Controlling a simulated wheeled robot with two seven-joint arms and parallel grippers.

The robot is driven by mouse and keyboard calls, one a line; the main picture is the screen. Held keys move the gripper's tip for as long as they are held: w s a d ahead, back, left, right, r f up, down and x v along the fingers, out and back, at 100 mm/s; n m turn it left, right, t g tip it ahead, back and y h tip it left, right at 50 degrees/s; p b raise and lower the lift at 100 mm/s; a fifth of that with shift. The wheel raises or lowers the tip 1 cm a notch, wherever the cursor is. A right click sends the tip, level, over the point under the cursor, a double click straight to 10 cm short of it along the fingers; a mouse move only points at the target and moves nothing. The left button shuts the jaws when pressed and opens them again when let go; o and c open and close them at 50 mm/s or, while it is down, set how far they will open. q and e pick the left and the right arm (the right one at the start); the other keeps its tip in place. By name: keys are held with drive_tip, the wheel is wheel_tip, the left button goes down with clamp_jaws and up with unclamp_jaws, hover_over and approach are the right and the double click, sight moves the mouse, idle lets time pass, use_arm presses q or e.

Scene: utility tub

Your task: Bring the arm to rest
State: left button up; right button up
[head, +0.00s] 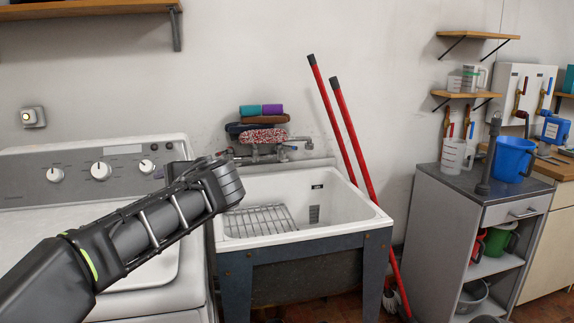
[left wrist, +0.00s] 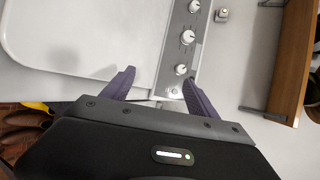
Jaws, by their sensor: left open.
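My left arm reaches in from the left in the head view, over the front of the white washing machine (head: 40,245). Its wrist end is beside the left rim of the utility tub (head: 385,218); the fingers are hidden there. In the left wrist view my left gripper (left wrist: 160,84) shows two purple fingers spread apart with nothing between them. Beyond them are the washer's lid (left wrist: 80,40) and its knob panel (left wrist: 174,65). My right gripper is not in view.
A wire rack (head: 262,220) lies in the tub. Sponges and a brush (head: 263,136) sit by the tap behind it. Two red-handled poles (head: 352,140) lean at the tub's right. A grey cabinet (head: 432,225) holds a blue bucket (head: 512,160). A wooden shelf (head: 75,9) hangs upper left.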

use_arm(q)
drive_tip(key=w+d+f+m+h, duration=0.25)
drive_tip(key=d+f+h, duration=0.55)
drive_tip(key=d+f, duration=0.75)
drive_tip(key=s+d+f+n+g+h, duration=0.25)
drive_tip(key=s+f, duration=0.25)
drive_tip(key=f, duration=0.5)
drive_tip(key=s+d+f+n+g+h, duration=0.15)
drive_tip(key=s+d+f, duration=0.3)
drive_tip(key=f, duration=0.55)
drive_tip(key=s+d+f+n+g+h, duration=0.1)
drive_tip(key=s+d+f+n+h, duration=0.3)
drive_tip(key=f, duration=0.6)
drive_tip(key=s+a+f+n+g+y, duration=0.1)
drive_tip(key=s+a+f+n, duration=0.2)
drive_tip(key=s+f, duration=0.45)
drive_tip(key=s+a+f+n+g+y, duration=0.1)
drive_tip(key=s+a+f+n+g, duration=0.2)
drive_tip(key=s, duration=0.7)
drive_tip(key=s+a+f+n, duration=0.2)
drive_tip(key=s+a+f, duration=0.1)
drive_tip(key=s+f, duration=0.5)
wheel_tip(320, 180, up, 16)
drive_tip(key=p, duration=1.3)
drive_tip(key=shift+f+p, duration=0.15)
drive_tip(key=shift+p, duration=0.25)
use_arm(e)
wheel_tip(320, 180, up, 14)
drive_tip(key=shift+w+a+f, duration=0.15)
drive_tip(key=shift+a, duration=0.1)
